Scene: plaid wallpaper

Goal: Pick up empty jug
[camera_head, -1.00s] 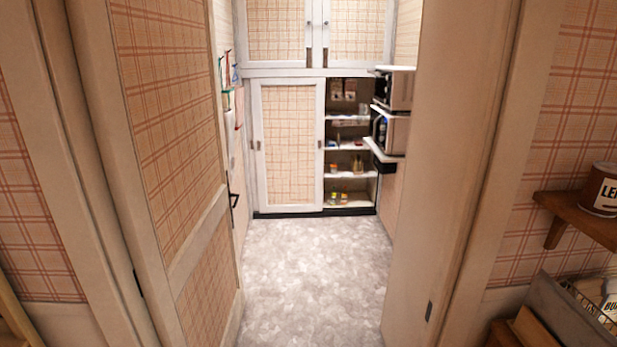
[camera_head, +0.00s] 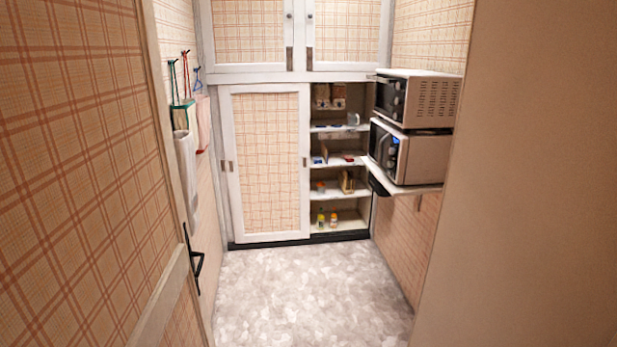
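No jug can be made out for certain. A small pale, cup-like item (camera_head: 353,119) stands on an upper shelf of the open cupboard at the back; it is too small to tell whether it is a jug. Neither of my grippers shows in the head view.
The cupboard (camera_head: 340,135) has several shelves with small items, and a sliding door (camera_head: 265,160) covers its left part. Two stacked microwaves (camera_head: 420,100) stand on a wall shelf (camera_head: 415,188) at the right. An open door (camera_head: 80,150) is at the left. The floor (camera_head: 305,290) is clear.

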